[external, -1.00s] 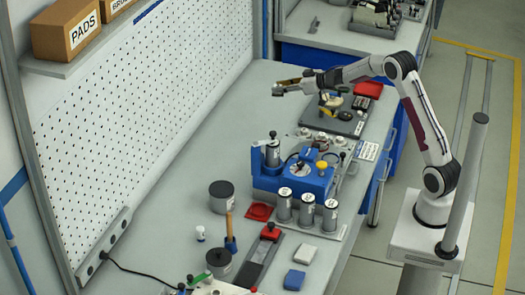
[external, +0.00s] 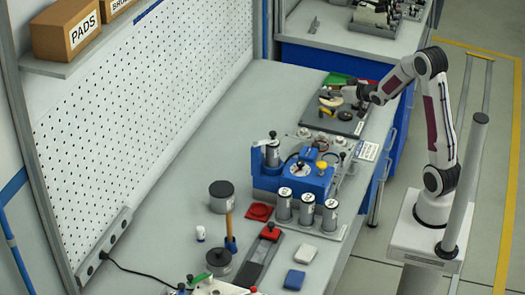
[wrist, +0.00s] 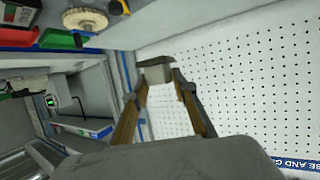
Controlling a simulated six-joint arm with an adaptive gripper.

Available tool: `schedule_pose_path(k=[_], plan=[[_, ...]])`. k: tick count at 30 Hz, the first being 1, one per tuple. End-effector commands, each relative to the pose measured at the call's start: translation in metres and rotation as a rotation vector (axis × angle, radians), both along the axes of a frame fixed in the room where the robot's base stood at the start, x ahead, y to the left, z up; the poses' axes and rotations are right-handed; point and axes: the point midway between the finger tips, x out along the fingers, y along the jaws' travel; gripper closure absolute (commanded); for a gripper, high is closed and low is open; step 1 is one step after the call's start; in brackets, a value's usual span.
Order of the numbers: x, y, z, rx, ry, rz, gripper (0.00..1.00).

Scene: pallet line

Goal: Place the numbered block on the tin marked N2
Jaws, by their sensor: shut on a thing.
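In the wrist view my gripper (wrist: 160,88) has its two brown fingers shut on a small grey block (wrist: 156,70) at the fingertips. No number shows on the block's visible face. In the external view my gripper (external: 353,98) is above the dark tray at the far end of the bench, and the block cannot be made out there. Three grey tins with pale marked lids stand in a row nearer the camera: left (external: 284,208), middle (external: 306,212) and right (external: 330,217). Their marks are too small to read surely. My gripper is well apart from them.
A blue fixture (external: 293,182) with a grey cylinder (external: 272,153) stands between the tray (external: 345,122) and the tins. A white pegboard (external: 170,100) borders the bench. Bare bench lies along the pegboard.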

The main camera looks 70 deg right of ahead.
Motion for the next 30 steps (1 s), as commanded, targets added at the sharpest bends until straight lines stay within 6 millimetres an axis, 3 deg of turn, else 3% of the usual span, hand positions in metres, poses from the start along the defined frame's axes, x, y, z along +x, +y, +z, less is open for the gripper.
schedule_pose_path(k=[6, 15, 24, 30], plan=[[-0.048, 0.006, 0.006, -0.001, -0.003, -0.082, 0.96], [-0.100, 0.016, 0.018, -0.002, -0.004, -0.175, 0.96], [-0.133, 0.023, 0.041, -0.003, -0.005, -0.224, 0.96], [-0.142, 0.022, 0.064, -0.004, -0.005, -0.238, 0.96]])
